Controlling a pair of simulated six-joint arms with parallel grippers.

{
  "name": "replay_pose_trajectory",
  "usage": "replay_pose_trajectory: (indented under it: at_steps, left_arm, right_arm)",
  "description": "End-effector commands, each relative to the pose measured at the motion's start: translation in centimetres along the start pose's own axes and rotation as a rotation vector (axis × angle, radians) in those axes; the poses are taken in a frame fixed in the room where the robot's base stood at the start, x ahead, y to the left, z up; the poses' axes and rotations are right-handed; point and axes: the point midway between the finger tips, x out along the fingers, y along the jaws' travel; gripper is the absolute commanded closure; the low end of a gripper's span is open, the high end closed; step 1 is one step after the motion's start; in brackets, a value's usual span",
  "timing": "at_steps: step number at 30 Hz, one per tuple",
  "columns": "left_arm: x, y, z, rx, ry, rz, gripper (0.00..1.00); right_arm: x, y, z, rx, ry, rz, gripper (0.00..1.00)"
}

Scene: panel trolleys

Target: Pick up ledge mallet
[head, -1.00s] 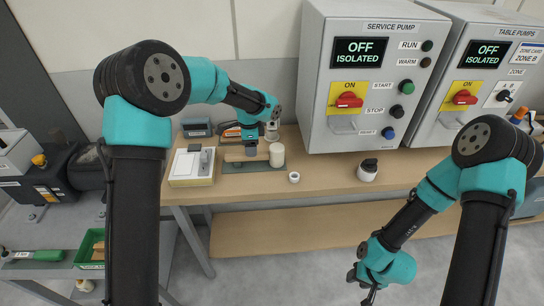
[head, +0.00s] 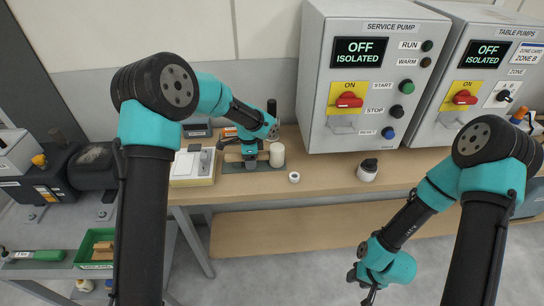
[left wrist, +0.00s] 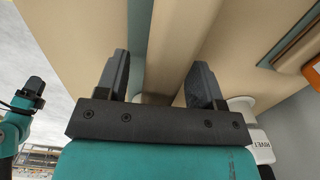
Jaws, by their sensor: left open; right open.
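My left gripper (head: 250,163) is low over the dark mat (head: 262,166) on the wooden ledge, with its jaws open. In the left wrist view a tan, rounded bar, which looks like the mallet's handle (left wrist: 176,45), runs lengthwise between the two open fingers (left wrist: 160,80). The fingers show gaps on both sides of it. In the head view a brown wooden piece of the mallet (head: 232,155) shows just left of the gripper; the rest is hidden behind the gripper and wrist. My right gripper (head: 364,286) is open, low at the front, away from the ledge.
A cream cylinder (head: 277,154) stands close right of the left gripper. A white-topped box (head: 188,168) is at its left. A white ring (head: 294,177) and a dark-lidded jar (head: 367,170) stand farther right. The service pump cabinet (head: 376,100) rises behind the ledge.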

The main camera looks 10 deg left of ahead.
Motion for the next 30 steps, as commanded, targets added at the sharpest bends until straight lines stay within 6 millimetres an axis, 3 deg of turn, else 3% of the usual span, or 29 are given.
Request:
replay_pose_trajectory:
  at_steps: [14, 30]
  left_arm:
    - [0.04, -0.02, 0.01, 0.000, 0.000, -0.001, 0.38]
    - [0.04, -0.02, 0.01, 0.000, 0.000, -0.001, 0.90]
  right_arm:
    - [0.00, 0.00, 0.00, 0.000, 0.000, 0.000, 0.57]
    - [0.00, 0.00, 0.00, 0.000, 0.000, 0.000, 0.57]
